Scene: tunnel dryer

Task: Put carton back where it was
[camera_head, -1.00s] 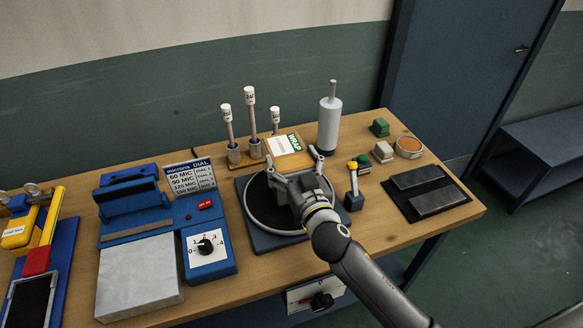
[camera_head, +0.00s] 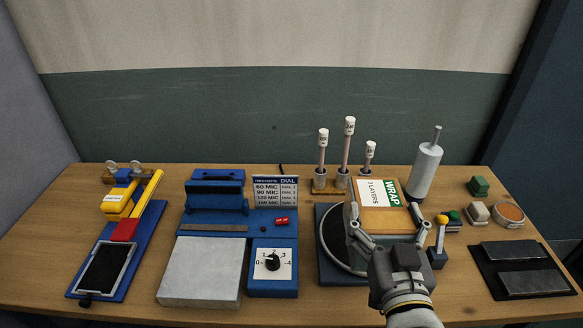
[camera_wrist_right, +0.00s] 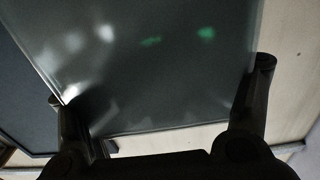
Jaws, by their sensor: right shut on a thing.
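The carton (camera_head: 392,221) is a brown box at the turntable, with a white and green WRAP label (camera_head: 378,192) showing at its far part. My right gripper (camera_head: 386,222) has its fingers on either side of the carton and is shut on it. The gripper body hides the carton's near side. In the right wrist view a dark, glossy surface (camera_wrist_right: 160,70) fills the space between the two fingers. The turntable (camera_head: 332,240) is a dark disc on a blue base, partly covered by the carton and gripper. My left gripper is not in view.
Sample posts (camera_head: 346,150) stand behind the turntable, and a grey cylinder (camera_head: 425,170) stands behind to the right. A yellow-knobbed lever (camera_head: 440,235) is close to the right finger. A blue sealer with a dial (camera_head: 272,262) stands left. A black tray (camera_head: 520,270) lies right.

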